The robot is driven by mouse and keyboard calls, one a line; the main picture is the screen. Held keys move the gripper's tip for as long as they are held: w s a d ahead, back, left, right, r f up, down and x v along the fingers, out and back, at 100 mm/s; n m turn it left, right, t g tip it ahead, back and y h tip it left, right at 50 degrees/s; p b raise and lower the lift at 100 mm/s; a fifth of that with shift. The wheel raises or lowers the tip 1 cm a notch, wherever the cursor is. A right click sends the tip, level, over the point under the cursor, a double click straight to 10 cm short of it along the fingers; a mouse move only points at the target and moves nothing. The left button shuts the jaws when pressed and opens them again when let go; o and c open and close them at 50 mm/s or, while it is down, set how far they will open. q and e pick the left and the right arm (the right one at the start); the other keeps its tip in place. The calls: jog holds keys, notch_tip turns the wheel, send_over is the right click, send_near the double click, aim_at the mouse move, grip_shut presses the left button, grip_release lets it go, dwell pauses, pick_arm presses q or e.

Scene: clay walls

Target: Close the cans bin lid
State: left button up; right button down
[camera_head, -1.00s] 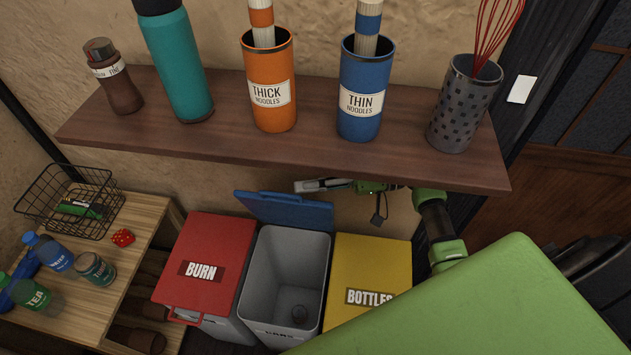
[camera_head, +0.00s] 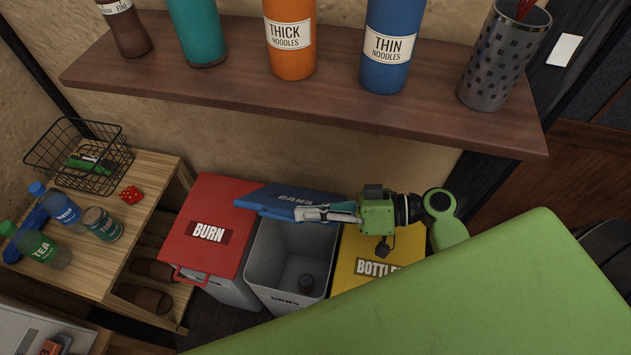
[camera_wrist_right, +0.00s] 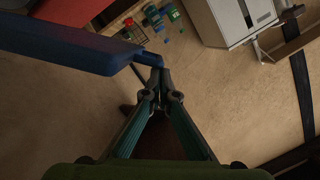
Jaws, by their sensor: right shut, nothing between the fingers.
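The cans bin (camera_head: 264,262) is a grey box standing between the red and yellow bins, with a small dark object inside at its bottom. Its blue lid (camera_head: 282,198), marked CANS, is raised and tilted forward over the bin's back part, leaving the front of the opening uncovered. My right gripper (camera_head: 303,214) is shut and empty at the lid's right part, seemingly against it; exact contact is unclear. In the right wrist view the blue lid (camera_wrist_right: 70,40) reaches in from the upper left to beside the shut fingertips (camera_wrist_right: 160,85). My left gripper is not in view.
The red BURN bin (camera_head: 208,225) and the yellow BOTTLES bin (camera_head: 370,268) are closed on either side. A wooden shelf (camera_head: 300,115) with several containers hangs above. A wooden stand (camera_head: 120,255) with bottles and a wire basket (camera_head: 75,155) is at left.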

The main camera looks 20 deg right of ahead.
jog(key=s+a+f+b, duration=0.4)
jog(key=s+f+b, duration=0.1)
jog(key=f, duration=0.3)
jog(key=shift+s+a, duration=0.15)
jog(key=shift+s, duration=0.55)
jog(key=shift+r, duration=0.1)
